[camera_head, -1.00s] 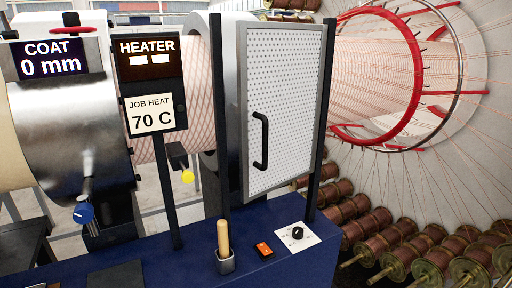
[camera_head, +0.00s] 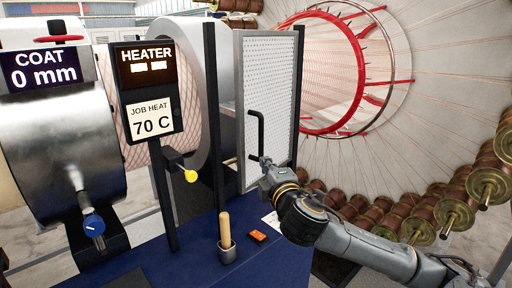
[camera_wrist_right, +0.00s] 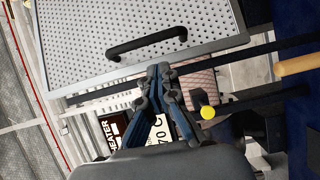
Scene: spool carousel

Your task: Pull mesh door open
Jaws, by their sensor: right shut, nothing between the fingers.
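The white perforated mesh door (camera_head: 275,100) has a grey frame and stands between two dark posts. Its left edge stands apart from the left post, with a gap beside it. A black bar handle (camera_head: 251,132) is on the door's left side. My right gripper (camera_head: 262,161) is at the handle's lower end in the head view. In the wrist view, the door (camera_wrist_right: 90,40) and handle (camera_wrist_right: 147,42) lie just beyond the gripper (camera_wrist_right: 159,70). Its fingers are together and empty, close to the door's edge. Whether they touch the door is unclear. My left gripper is not in view.
A heater panel (camera_head: 148,90) and yellow knob (camera_head: 191,176) stand left of the door. A wooden-handled tool (camera_head: 225,228) in a cup and an orange switch (camera_head: 257,236) are on the blue base (camera_head: 190,255). Spools (camera_head: 420,225) line the right.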

